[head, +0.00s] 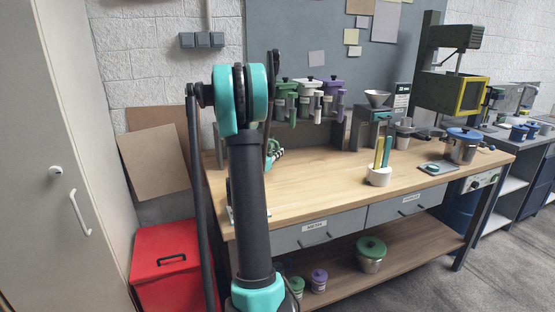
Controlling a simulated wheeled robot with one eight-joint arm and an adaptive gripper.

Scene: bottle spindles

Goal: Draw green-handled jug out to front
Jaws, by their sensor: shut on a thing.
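Three lidded jugs hang side by side in a rack on the bench's back left in the head view. The leftmost has a green lid and green handle (291,105), the middle one a white handle (318,106), the right one a purple lid (331,84). My upright arm hides the area left of the green-handled jug. A small teal piece with dark and pale bands shows just right of my arm, low over the bench; I cannot tell what it belongs to. I cannot make out my gripper's fingertips, or any contact with a jug, behind my arm.
The wooden bench (330,175) is clear between the rack and its front edge. A white cup (379,178) holds upright sticks. A funnel stand (375,110) and blue-lidded pot (463,148) stand right. Lidded jars and a green-lidded pot (371,262) are below. A red box (172,270) stands left.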

